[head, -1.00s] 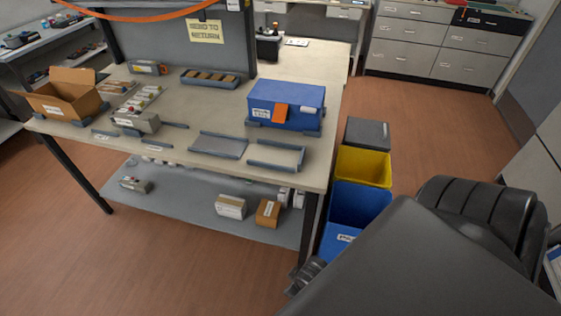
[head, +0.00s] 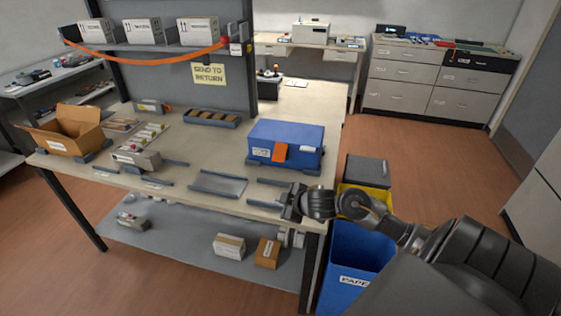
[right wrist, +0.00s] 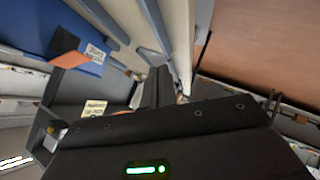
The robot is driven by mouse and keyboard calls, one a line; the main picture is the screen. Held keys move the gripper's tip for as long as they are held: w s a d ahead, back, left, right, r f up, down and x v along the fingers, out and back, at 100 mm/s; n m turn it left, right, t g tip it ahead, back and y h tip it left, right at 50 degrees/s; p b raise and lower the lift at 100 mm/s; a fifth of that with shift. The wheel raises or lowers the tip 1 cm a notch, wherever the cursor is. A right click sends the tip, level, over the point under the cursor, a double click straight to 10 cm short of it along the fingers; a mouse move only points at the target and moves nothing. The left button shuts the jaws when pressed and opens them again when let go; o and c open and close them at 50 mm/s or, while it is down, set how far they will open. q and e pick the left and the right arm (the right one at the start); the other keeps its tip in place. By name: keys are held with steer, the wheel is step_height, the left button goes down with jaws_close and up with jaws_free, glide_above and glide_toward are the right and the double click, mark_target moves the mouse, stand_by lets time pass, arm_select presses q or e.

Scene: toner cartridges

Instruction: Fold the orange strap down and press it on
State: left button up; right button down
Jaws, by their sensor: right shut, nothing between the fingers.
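The orange strap (head: 280,153) is a short flap on the front of the blue box (head: 304,137), which stands at the right of the workbench. In the right wrist view the strap (right wrist: 64,42) stands out from the face of the blue box (right wrist: 30,25), with a dark gap under its lower end. My right gripper (head: 291,204) is at the bench's front right edge, in front of and below the box, apart from the strap. It is shut and empty. My left gripper is not in view.
A grey tray (head: 219,184) lies left of my right gripper. An open cardboard box (head: 60,139) stands at the bench's left. A yellow bin (head: 378,199) and a blue bin (head: 352,272) stand right of the bench. An orange band (head: 150,61) hangs from the shelf above.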

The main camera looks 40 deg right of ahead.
steer(key=w+d+r+n, duration=0.1)
steer(key=w+d+r, duration=0.4)
steer(key=d+r, duration=0.6)
steer(key=p, duration=0.2)
glide_toward(274, 160)
steer(key=w+a, duration=0.2)
steer(key=w, duration=0.1)
steer(key=shift+w+d+f+y, duration=0.15)
steer(key=shift+w+d+f, duration=0.15)
steer(key=shift+f, duration=0.3)
steer(key=shift+w+d+f+y, duration=0.15)
steer(key=shift+w+d+f, duration=0.1)
steer(key=shift+d+f, duration=0.3)
steer(key=shift+w+d+f, duration=0.15)
steer(key=shift+d+f, duration=0.05)
steer(key=shift+f, duration=0.45)
steer(key=shift+a, duration=0.15)
